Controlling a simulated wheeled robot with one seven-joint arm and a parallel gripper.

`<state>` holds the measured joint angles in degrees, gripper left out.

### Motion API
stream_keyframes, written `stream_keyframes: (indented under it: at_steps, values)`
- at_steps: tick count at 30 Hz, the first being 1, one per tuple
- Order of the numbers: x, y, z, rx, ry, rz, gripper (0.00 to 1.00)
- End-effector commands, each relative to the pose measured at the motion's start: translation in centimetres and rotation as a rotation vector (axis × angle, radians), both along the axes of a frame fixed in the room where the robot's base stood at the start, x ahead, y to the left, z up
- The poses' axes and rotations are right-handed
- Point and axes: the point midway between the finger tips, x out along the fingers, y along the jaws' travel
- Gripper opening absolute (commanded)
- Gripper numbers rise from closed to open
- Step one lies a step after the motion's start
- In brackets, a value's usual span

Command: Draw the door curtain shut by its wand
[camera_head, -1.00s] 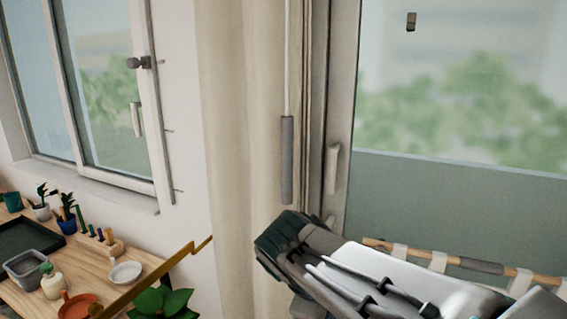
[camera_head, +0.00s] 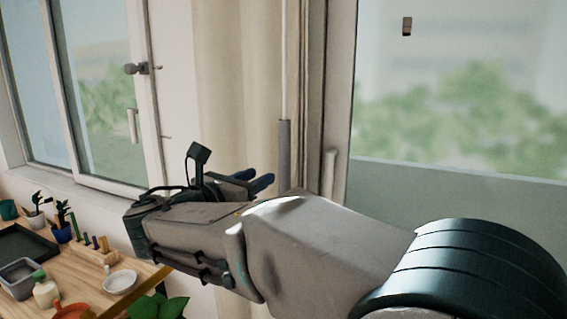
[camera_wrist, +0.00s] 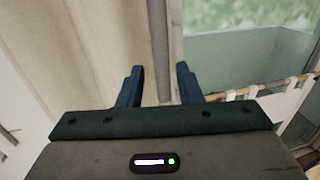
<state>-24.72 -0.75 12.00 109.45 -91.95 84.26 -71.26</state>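The wand hangs upright in front of the curtain, a thin pale rod with a grey handle (camera_head: 284,150). The beige door curtain (camera_head: 238,75) is bunched beside the balcony door's left frame, leaving the glass bare. My gripper (camera_head: 268,181) is open, with its dark blue fingertips pointing right, close to the left of the handle in the head view. My arm hides the handle's lower end. In the wrist view, the open fingers (camera_wrist: 160,72) stand either side of a narrow upright grey strip (camera_wrist: 158,45) that looks like the wand. I cannot tell whether they touch it.
A door handle (camera_head: 329,172) sits on the frame just right of the wand. A wooden table (camera_head: 75,285) with pots, a dark tray and a white dish stands at lower left. A window (camera_head: 105,100) is behind it. A wooden rail (camera_wrist: 285,82) runs at right.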

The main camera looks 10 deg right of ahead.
Motion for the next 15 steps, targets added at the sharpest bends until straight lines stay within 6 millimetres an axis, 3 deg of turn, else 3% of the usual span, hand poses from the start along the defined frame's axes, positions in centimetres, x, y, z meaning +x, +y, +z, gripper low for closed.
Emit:
stream_keyframes:
  at_steps: [7, 15]
  values:
    - [3.7, -4.2, 0.2, 0.001, 0.003, -0.005, 0.32]
    - [6.4, -7.0, 0.1, 0.002, 0.003, -0.002, 0.32]
